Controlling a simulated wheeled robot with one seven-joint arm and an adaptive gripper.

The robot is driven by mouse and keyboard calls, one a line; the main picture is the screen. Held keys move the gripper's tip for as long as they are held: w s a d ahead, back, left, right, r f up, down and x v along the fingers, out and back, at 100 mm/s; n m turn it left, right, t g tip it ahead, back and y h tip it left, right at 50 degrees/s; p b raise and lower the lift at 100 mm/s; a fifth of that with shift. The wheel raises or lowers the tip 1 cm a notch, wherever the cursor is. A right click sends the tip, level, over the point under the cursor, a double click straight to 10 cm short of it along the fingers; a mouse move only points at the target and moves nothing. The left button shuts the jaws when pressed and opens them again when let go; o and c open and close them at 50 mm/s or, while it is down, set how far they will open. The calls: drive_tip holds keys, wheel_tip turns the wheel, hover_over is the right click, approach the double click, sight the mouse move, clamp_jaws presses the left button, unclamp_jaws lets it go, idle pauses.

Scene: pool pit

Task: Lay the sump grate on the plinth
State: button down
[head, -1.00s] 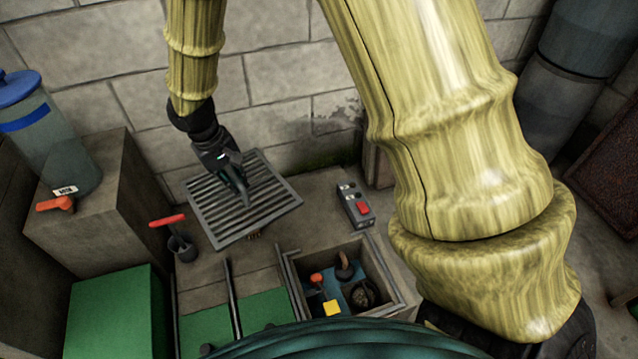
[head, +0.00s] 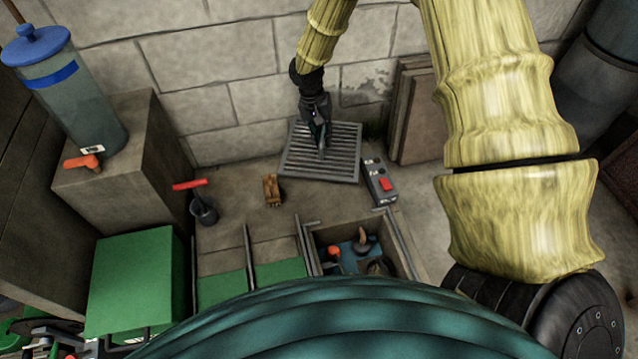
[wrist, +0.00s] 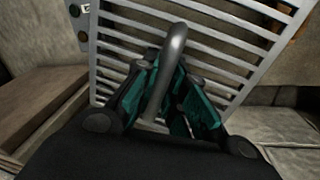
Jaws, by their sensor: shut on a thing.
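The sump grate (head: 335,168) is a grey slatted metal panel with a raised loop handle, near the back wall in the head view. My gripper (head: 321,140) is shut on this handle from above. In the wrist view the handle (wrist: 172,65) passes between the teal fingers of my gripper (wrist: 170,110), with the tilted slats (wrist: 215,45) behind. I cannot tell if the grate touches the surface below. A grey concrete block (head: 105,200) stands at the left; I cannot tell whether it is the plinth.
A blue-lidded canister (head: 75,90) stands on the block. The open pit (head: 318,238) holds a float and pump parts. A control box (head: 380,183) with a red button is right of the grate. Brown panels (head: 415,115) lean on the wall. A small brown block (head: 272,190) lies left of the grate.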

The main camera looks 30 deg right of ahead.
wheel_tip(320, 180, down, 10)
drive_tip(key=b, duration=0.5)
drive_tip(key=shift+d+f, duration=0.15)
drive_tip(key=c, duration=1.5)
unclamp_jaws()
drive_tip(key=r+p, duration=0.1)
drive_tip(key=r, duration=0.3)
drive_tip(key=w+a+r+p, duration=0.1)
drive_tip(key=r+p, duration=0.1)
drive_tip(key=r, duration=0.2)
drive_tip(key=r+p, duration=0.2)
drive_tip(key=r, duration=0.2)
drive_tip(key=shift+w+a, duration=0.2)
drive_tip(key=shift+a, duration=0.2)
